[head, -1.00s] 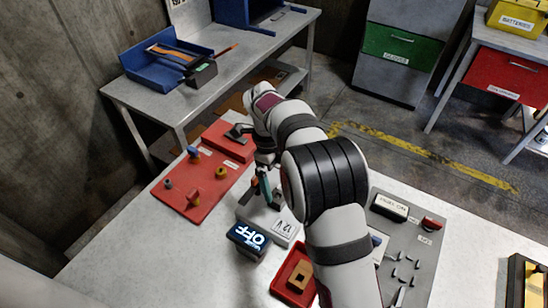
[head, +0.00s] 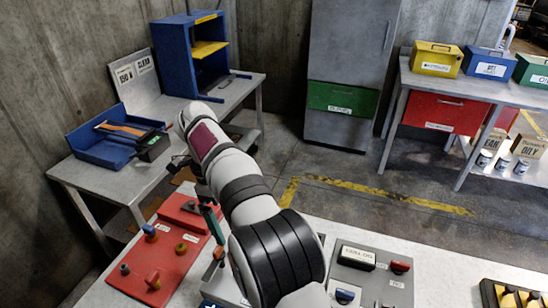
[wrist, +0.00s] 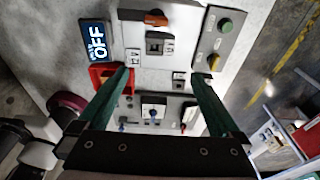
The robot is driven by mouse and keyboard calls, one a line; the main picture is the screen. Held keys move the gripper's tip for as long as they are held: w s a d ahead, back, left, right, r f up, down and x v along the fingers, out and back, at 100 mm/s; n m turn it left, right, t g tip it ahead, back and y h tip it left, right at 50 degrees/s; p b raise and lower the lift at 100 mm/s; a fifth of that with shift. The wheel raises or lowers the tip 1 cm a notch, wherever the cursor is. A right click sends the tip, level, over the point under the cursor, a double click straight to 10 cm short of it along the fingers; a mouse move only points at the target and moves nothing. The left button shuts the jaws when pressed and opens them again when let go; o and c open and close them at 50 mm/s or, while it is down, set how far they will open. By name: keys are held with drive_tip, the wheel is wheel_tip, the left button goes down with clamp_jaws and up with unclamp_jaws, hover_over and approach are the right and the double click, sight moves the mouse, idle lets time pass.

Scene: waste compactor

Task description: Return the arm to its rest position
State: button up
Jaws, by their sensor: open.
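My arm reaches up and away over the white worktable in the head view, with the wrist above the table's far left part. My gripper (head: 212,226) hangs below the wrist beside the red control panel, partly hidden by the arm. In the wrist view my gripper (wrist: 161,74) shows two green fingers spread wide apart with nothing between them. The fingers are above the table and its panels.
The red panel (head: 160,262) carries several knobs. A grey panel (head: 378,268) lies right of my arm. A blue OFF display (wrist: 96,42) shows in the wrist view. A blue tray (head: 95,150) sits on the back left table. Floor beyond the worktable is open.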

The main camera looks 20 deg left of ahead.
drive_tip(key=s+d+r+n+y, duration=0.1)
drive_tip(key=s+d+r+n, duration=0.1)
drive_tip(key=d, duration=0.6)
drive_tip(key=s+d+r+n, duration=0.3)
drive_tip(key=d, duration=0.4)
drive_tip(key=s+d+r+n+y, duration=0.1)
drive_tip(key=s+d+r+n, duration=0.1)
drive_tip(key=d, duration=0.6)
drive_tip(key=s+d+f+n, duration=0.2)
drive_tip(key=s+d+f, duration=0.1)
drive_tip(key=s, duration=0.4)
drive_tip(key=s+d+f+n+y, duration=0.1)
drive_tip(key=s+d+f+n, duration=0.2)
drive_tip(key=s+d, duration=0.2)
drive_tip(key=s, duration=0.3)
drive_tip(key=shift+s+y, duration=0.15)
drive_tip(key=shift+y, duration=0.15)
